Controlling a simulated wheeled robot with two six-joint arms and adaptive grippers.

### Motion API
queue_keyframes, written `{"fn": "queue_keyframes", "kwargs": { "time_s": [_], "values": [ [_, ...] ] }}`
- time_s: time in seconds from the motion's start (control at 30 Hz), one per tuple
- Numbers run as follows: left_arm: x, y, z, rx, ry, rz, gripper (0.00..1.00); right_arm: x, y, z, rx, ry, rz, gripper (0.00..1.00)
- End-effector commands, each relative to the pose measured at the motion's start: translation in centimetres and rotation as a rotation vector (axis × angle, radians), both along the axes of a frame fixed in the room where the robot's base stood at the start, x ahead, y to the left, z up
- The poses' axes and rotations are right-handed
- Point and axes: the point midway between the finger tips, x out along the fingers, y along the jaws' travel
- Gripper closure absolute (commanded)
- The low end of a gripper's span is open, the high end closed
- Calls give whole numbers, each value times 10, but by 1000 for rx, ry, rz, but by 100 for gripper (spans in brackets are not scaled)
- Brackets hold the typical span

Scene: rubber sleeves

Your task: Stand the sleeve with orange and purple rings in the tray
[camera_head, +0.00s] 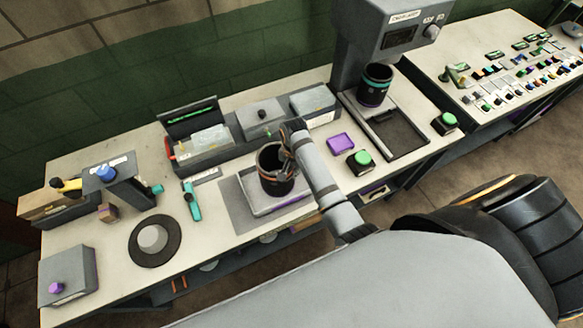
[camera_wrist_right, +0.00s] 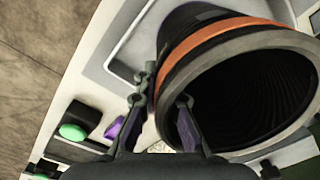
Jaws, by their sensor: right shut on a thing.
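The black sleeve with an orange ring near its open top (camera_head: 268,177) is roughly upright over the pale tray (camera_head: 256,208) in the head view. A purple trace shows low on its side. I cannot tell whether its base touches the tray floor. In the right wrist view, its wide mouth and orange ring (camera_wrist_right: 222,36) fill the right side. My right gripper (camera_head: 287,150) is shut on the sleeve's rim, also seen in the right wrist view (camera_wrist_right: 165,105), with one finger at the inside and one outside. My left gripper is not in view.
A second dark sleeve with a teal ring (camera_head: 375,85) stands at the grey machine (camera_head: 385,30). A purple block (camera_head: 341,143) and a green button (camera_head: 363,157) lie right of the tray. Grey boxes (camera_head: 262,118) stand behind; a teal tool (camera_head: 192,200) and round disc (camera_head: 133,252) lie left.

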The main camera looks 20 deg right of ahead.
Motion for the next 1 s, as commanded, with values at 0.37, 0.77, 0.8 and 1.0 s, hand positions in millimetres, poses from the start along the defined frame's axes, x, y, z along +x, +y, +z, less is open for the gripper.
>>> {"fn": "queue_keyframes", "kwargs": {
  "time_s": [0.37,0.77,0.8,1.0],
  "values": [
    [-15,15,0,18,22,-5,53,-2,1,-2,2,8,1,70],
    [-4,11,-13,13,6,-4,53,-1,0,33,3,1,0,70],
    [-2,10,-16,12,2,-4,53,-1,0,43,3,1,0,70],
    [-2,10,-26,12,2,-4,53,-1,-1,93,2,2,1,70]
  ]
}}
